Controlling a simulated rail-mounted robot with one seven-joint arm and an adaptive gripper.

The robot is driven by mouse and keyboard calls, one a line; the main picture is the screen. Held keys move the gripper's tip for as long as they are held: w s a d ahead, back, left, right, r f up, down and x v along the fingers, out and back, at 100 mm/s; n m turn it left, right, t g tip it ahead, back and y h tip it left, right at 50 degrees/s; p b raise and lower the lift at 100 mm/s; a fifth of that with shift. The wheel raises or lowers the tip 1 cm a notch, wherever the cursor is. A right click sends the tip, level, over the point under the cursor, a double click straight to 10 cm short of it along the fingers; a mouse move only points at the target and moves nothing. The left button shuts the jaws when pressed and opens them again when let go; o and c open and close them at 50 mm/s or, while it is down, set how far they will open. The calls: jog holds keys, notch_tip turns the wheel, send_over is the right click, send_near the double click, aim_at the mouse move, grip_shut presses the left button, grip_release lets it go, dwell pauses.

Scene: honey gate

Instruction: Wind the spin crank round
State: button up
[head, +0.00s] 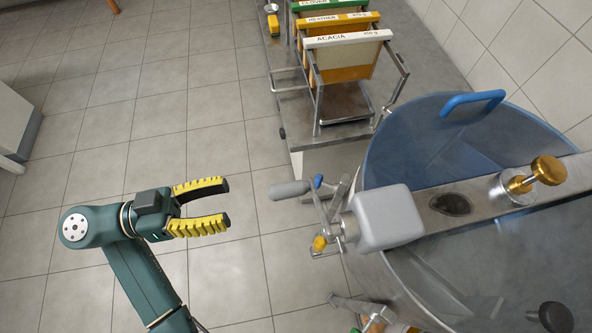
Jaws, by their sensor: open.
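The spin crank (324,218) is a metal arm with a grey handle grip (289,190) pointing left and small blue and yellow knobs. It is mounted on the grey gearbox (388,217) at the left end of the metal bar across the extractor drum (392,133). My gripper (229,202) is left of the grip, apart from it. Its yellow-and-black fingers are open, point right toward the crank and hold nothing.
A rack (317,112) with labelled frames, Acacia in front, stands on a metal bench behind the crank. Tiled floor (110,130) is clear around my arm at left.

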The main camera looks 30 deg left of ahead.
aim_at(309, 186)
jog(key=b+x, duration=0.2)
jog(key=x, duration=1.1)
jog(key=shift+w+d+f, duration=0.1)
jog(key=shift+d, duration=0.05)
grip_shut()
